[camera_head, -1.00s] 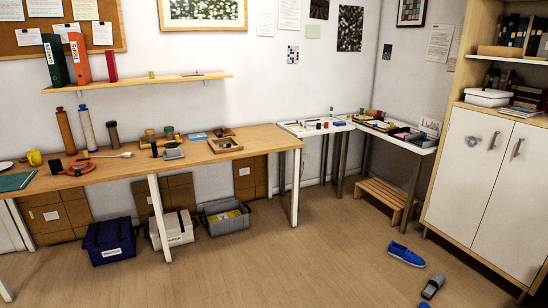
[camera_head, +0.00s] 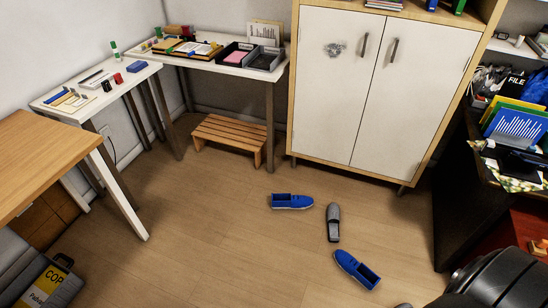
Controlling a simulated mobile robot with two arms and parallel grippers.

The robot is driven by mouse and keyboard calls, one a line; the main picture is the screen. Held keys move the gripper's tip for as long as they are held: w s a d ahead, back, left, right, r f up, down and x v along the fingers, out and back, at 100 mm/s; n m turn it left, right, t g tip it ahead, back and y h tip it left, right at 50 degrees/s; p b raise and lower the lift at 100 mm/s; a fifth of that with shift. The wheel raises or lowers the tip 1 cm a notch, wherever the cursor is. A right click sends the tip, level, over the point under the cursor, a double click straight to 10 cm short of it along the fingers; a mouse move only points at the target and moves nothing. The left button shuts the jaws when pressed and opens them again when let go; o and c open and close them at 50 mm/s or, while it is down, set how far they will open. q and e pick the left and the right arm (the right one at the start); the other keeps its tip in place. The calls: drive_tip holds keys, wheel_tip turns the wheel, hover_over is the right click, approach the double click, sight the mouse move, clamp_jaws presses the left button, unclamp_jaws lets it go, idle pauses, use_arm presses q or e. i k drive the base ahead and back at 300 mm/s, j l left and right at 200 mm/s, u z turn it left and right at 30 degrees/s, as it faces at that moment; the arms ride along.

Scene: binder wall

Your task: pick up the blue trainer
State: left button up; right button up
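Two blue shoes lie on the wooden floor in front of the white cabinet. One blue shoe (camera_head: 291,201) lies sideways nearer the cabinet. The other blue shoe (camera_head: 357,269) lies at a slant, nearer to me and to the right. Both have light soles, and they look alike; I cannot tell which one is the blue trainer. A grey shoe (camera_head: 333,223) lies between them, not touching either. Neither of my grippers is in view.
The white cabinet (camera_head: 377,85) stands behind the shoes. A wooden slatted stool (camera_head: 229,138) stands under the white corner table. A wooden table (camera_head: 40,160) is at left, a cluttered dark desk at right. A large black rounded object (camera_head: 505,280) fills the lower right. Floor left of the shoes is clear.

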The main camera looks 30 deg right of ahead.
sight(293, 200)
drive_tip(key=i+z, duration=0.25)
drive_tip(key=i, duration=0.25)
drive_tip(key=i+j+z, duration=0.1)
drive_tip(key=i+z, duration=0.15)
drive_tip(key=i, duration=0.25)
drive_tip(key=i+j+z, duration=0.25)
drive_tip(key=i, duration=0.2)
